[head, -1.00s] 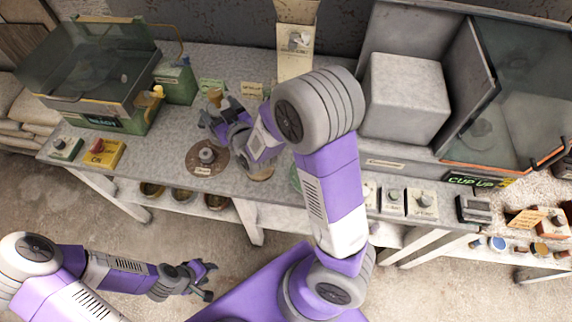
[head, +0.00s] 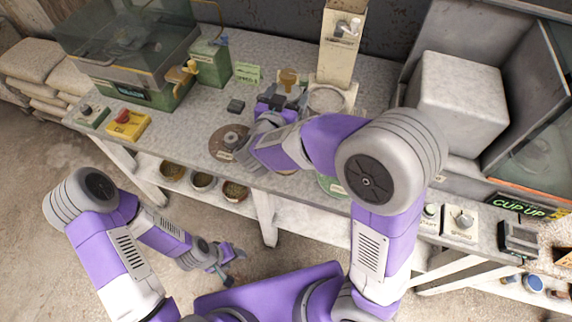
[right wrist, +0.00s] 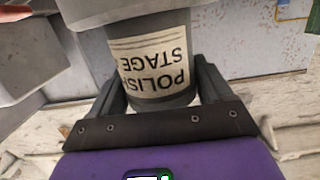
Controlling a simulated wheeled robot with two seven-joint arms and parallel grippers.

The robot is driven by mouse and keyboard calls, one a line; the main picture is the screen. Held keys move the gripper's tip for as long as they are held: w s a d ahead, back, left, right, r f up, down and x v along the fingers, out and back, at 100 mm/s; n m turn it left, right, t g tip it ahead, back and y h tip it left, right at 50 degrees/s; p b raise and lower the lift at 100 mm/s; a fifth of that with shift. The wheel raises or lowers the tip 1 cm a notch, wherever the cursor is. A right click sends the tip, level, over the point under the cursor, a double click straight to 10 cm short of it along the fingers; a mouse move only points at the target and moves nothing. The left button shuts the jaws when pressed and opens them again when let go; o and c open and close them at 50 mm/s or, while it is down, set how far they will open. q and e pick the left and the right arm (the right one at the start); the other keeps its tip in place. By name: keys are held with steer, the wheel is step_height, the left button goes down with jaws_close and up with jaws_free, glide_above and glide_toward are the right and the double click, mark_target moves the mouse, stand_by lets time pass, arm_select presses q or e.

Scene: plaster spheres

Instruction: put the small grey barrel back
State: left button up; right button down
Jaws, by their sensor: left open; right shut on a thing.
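The grey barrel (right wrist: 160,95) fills the middle of the right wrist view. It has a cream label with upside-down "POLISH STAGE" lettering. My right gripper (head: 284,92) is shut on it, one dark finger on each side. In the head view the gripper is over the back of the workbench; the barrel is hard to make out there. A small amber-brown thing (head: 289,76) shows just beyond the fingertips; I cannot tell whether the gripper touches it. My left gripper (head: 226,268) is open and empty, low in front of the bench.
The workbench (head: 207,110) carries a brown disc (head: 220,152) with a grey knob, a small dark block (head: 236,105), a pale round dish (head: 327,100) and a tall box (head: 341,45). A glass-lidded green machine (head: 125,60) stands left, a large grey block (head: 460,95) right.

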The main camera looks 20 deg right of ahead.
steer(key=s, duration=0.1)
steer(key=s+a+f+m+h+b, duration=0.1)
steer(key=s+f+g+h, duration=0.1)
steer(key=shift+s+a+f+m+b, duration=0.15)
steer(key=shift+a+f+m+b, duration=0.1)
steer(key=shift+m+b, duration=0.1)
steer(key=shift+g, duration=0.3)
step_height(320, 180, down, 6)
steer(key=shift+s+r+b, duration=0.1)
steer(key=shift+r+b, duration=0.15)
steer(key=shift+b, duration=0.9)
steer(key=shift+f+b, duration=0.9)
steer(key=shift+f, duration=1.25)
steer(key=shift+f, duration=0.15)
jaws_free()
